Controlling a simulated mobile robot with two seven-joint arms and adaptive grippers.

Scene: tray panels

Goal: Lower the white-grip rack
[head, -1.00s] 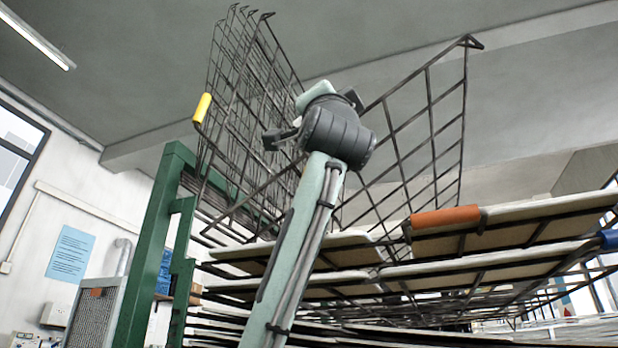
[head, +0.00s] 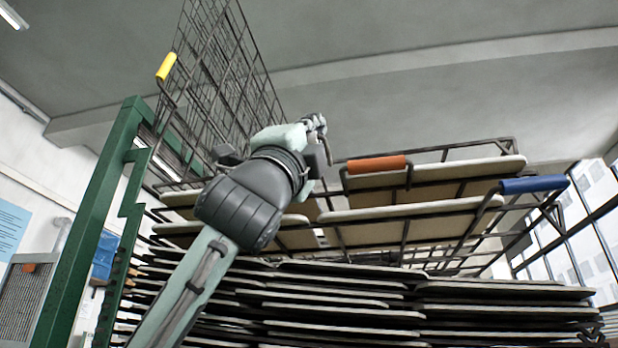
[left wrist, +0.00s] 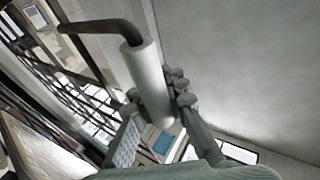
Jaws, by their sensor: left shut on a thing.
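The white grip (left wrist: 148,78) is a pale cylinder on a dark bent rod of the rack, close up in the left wrist view. My left gripper (left wrist: 156,108) is shut around it; in the head view its fingers (head: 316,127) show beyond my dark wrist. My arm and wrist hide the grip in the head view. A dark wire frame (head: 480,147) runs nearly flat just right of the gripper; I cannot tell for certain whether it is the white-grip rack. My right gripper is not in view.
A wire rack with a yellow grip (head: 166,66) stands raised at left, beside a green post (head: 105,235). Racks with an orange grip (head: 376,164) and a blue grip (head: 533,185) lie flat, bearing boards. Several stacked trays (head: 330,310) lie below. Room above right is free.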

